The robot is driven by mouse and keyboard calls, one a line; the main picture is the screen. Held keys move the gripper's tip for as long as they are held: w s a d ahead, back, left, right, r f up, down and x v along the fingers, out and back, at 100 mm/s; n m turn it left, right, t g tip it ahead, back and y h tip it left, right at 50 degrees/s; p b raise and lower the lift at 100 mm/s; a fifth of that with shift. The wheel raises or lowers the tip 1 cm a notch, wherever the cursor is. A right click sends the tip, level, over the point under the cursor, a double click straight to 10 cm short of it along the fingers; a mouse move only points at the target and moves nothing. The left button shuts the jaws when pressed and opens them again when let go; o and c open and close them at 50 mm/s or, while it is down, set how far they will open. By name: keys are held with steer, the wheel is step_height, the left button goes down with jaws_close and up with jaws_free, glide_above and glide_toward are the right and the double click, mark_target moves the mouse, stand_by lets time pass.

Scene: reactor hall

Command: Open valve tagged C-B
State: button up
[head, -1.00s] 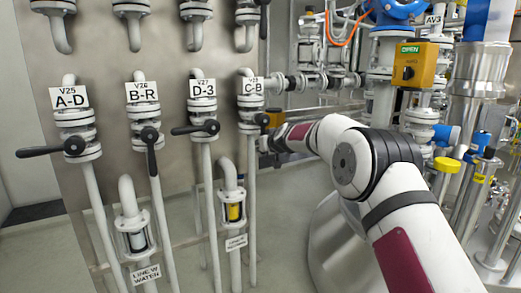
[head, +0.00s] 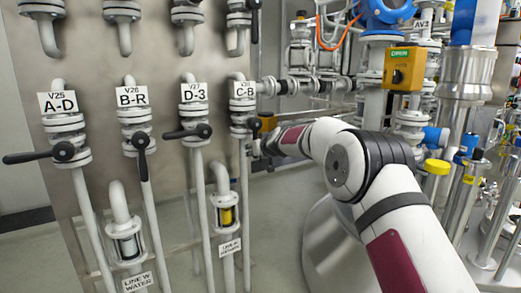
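The valve tagged C-B (head: 242,119) is the rightmost in the row of valves on the steel panel, in the head view. Its dark handle knob (head: 255,123) shows at its right side; I cannot make out which way the lever points. My arm reaches in from the lower right, and its far end, with my gripper (head: 258,147), is just below and right of that knob. The gripper is small and mostly hidden by the wrist, so its fingers and any contact with the handle cannot be made out.
Valves A-D (head: 68,144) and D-3 (head: 193,126) have levers pointing left; B-R (head: 137,132) has its lever hanging down. Sight glasses (head: 226,212) stand below. A yellow box marked OPEN (head: 404,69) and dense piping fill the right side.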

steer(key=v, duration=1.1)
steer(key=shift+s+d+r, duration=0.15)
steer(key=shift+s+d, duration=0.05)
steer(key=shift+s, duration=0.1)
